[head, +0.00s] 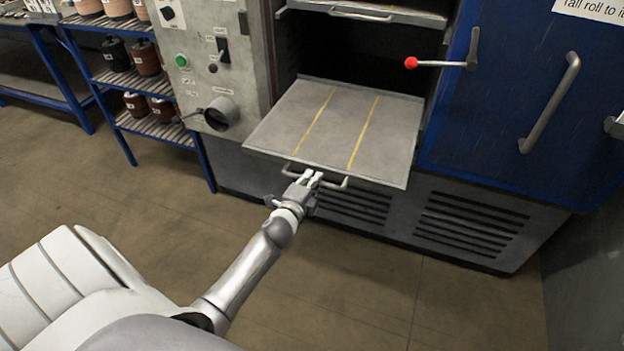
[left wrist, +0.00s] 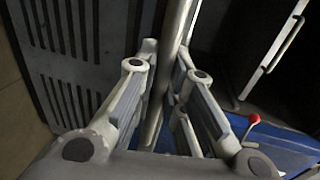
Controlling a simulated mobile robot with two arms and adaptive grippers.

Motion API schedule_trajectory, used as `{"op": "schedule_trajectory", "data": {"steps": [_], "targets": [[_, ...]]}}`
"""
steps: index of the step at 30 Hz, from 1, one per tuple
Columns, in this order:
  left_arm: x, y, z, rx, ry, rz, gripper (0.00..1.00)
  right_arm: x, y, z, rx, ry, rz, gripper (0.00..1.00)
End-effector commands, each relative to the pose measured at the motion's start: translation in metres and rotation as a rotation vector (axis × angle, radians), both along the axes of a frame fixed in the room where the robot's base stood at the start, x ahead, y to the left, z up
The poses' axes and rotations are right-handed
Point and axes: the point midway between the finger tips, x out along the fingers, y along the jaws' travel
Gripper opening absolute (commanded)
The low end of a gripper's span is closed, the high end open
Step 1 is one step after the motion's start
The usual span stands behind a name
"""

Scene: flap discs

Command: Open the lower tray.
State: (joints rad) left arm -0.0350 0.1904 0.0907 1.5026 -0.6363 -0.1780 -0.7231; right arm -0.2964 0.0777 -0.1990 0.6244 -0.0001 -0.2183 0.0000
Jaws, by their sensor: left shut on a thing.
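The lower tray (head: 295,123) is a flat grey plate with two yellow lines. It sticks out well beyond the front of the dark oven opening. Its bar handle (head: 333,184) runs along the front edge. My left gripper (head: 311,179) is shut on this handle near its left half. In the left wrist view the handle bar (left wrist: 170,75) passes between the two fingers of the left gripper (left wrist: 165,75). My right gripper is in neither view.
An upper tray (head: 375,12) with its own handle sits above. A red-knobbed lever (head: 411,63) and a blue door (head: 500,110) are on the right. A control panel (head: 215,65) and a blue shelf (head: 140,75) stand left. Floor in front is clear.

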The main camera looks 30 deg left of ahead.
Motion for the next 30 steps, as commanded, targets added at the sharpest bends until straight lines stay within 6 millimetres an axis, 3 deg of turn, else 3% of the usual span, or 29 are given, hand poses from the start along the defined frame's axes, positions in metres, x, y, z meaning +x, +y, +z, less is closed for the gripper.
{"op": "schedule_trajectory", "data": {"steps": [7,8,13,23,30], "targets": [[0.000,0.000,0.000,0.000,0.000,0.001,0.00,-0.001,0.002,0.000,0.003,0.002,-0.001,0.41],[0.000,0.000,0.000,0.000,0.000,0.001,0.14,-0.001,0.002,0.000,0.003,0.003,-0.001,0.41],[0.000,0.000,0.000,0.000,0.000,0.000,0.34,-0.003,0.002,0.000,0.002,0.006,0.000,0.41],[-0.001,0.000,0.000,0.000,0.000,0.000,0.34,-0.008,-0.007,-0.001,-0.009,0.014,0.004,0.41],[-0.024,-0.006,0.004,0.000,0.002,0.000,0.34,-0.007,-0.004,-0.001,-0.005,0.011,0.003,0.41]]}}
